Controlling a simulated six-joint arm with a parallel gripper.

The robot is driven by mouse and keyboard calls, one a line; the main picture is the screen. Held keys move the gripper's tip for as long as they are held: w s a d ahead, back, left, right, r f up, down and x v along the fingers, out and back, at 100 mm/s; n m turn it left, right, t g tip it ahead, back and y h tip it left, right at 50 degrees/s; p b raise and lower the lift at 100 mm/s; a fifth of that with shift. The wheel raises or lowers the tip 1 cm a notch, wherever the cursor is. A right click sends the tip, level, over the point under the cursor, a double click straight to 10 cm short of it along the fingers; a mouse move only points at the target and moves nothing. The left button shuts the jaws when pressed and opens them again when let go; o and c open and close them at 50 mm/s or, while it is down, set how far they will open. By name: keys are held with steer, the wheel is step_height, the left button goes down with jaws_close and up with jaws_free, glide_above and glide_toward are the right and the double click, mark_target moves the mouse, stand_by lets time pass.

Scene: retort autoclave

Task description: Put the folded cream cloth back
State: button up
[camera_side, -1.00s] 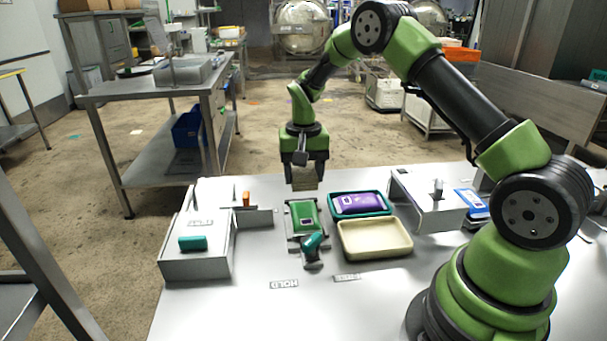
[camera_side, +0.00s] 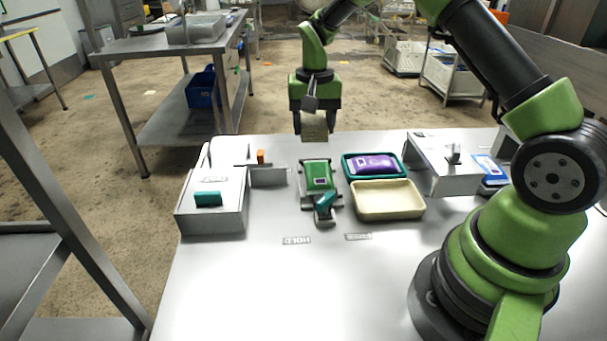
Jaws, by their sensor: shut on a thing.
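My gripper (camera_side: 314,122) points down and is shut on the folded cream cloth (camera_side: 314,132). The cloth is a small tan block held between the fingers. In the picture it appears near the far edge of the white table, above and behind the green pouch (camera_side: 319,174), apart from it. I cannot tell its exact height over the table. The fingers hide part of the cloth.
The green pouch lies on a grey stand with a teal tool (camera_side: 325,202) in front. At right are a teal tray (camera_side: 348,171) holding a purple pouch (camera_side: 374,164), an empty cream tray (camera_side: 388,213) and a grey raised stand (camera_side: 450,185).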

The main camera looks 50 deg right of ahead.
steer(key=s+a+f, duration=0.2)
steer(key=a+f, duration=0.1)
steer(key=a, duration=1)
glide_above(278, 218)
step_height(278, 218, down, 5)
steer(key=shift+f, duration=2.15)
steer(key=shift+f, duration=0.2)
steer(key=o, duration=0.5)
steer(key=shift+o, duration=0.2)
steer(key=shift+r, duration=0.1)
